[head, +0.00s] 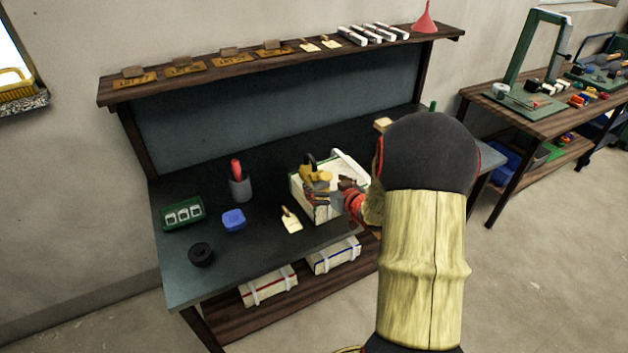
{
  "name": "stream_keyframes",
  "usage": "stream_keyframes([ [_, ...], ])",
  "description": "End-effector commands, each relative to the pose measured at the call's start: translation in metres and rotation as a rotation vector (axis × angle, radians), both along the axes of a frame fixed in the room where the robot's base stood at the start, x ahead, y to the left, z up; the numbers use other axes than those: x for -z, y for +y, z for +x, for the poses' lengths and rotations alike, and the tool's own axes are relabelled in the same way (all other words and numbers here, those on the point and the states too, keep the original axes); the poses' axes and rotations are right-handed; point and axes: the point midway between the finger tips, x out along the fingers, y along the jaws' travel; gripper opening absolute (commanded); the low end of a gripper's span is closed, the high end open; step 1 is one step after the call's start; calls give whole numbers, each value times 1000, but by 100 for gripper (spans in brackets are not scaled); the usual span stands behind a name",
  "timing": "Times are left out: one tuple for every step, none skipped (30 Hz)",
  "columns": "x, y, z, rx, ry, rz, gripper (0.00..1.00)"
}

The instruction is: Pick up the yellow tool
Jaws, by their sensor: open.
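The yellow tool (316,175), with a black part at its upper end, is at the left part of a cream wooden box (345,163) with green edging on the workbench. My gripper (338,191) reaches in from the right, low over the box, with its fingers open just to the right of the tool. I cannot tell whether the fingers touch the tool. My arm covers the right part of the bench, and my gripper hides part of the box.
On the bench (262,262) are a grey cup (241,188) with a red-handled item, a blue box (233,220), a green tray (182,214), a black roll (201,254) and a cream tag (291,220). A shelf (120,97) runs above the back.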

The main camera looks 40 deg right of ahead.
Motion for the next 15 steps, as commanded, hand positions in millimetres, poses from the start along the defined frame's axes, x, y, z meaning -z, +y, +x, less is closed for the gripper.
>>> stream_keyframes([
  [4,0,5,-1,1,1,88],
  [5,-1,7,-1,2,1,88],
  [7,-2,11,-1,1,1,88],
  [8,-2,14,-1,1,0,88],
  [9,-3,17,-1,0,-1,88],
  [11,-3,23,-2,0,0,88],
  [14,-4,27,-2,1,0,88],
  [15,-5,32,-1,1,0,88],
  [18,-6,37,-1,1,1,88],
  [19,-7,41,-1,1,1,88],
  [19,-8,44,0,1,0,88],
  [20,-9,48,0,1,-1,88],
  [21,-10,50,0,1,0,88],
  [22,-10,51,0,2,0,88],
  [22,-10,53,1,2,0,88],
])
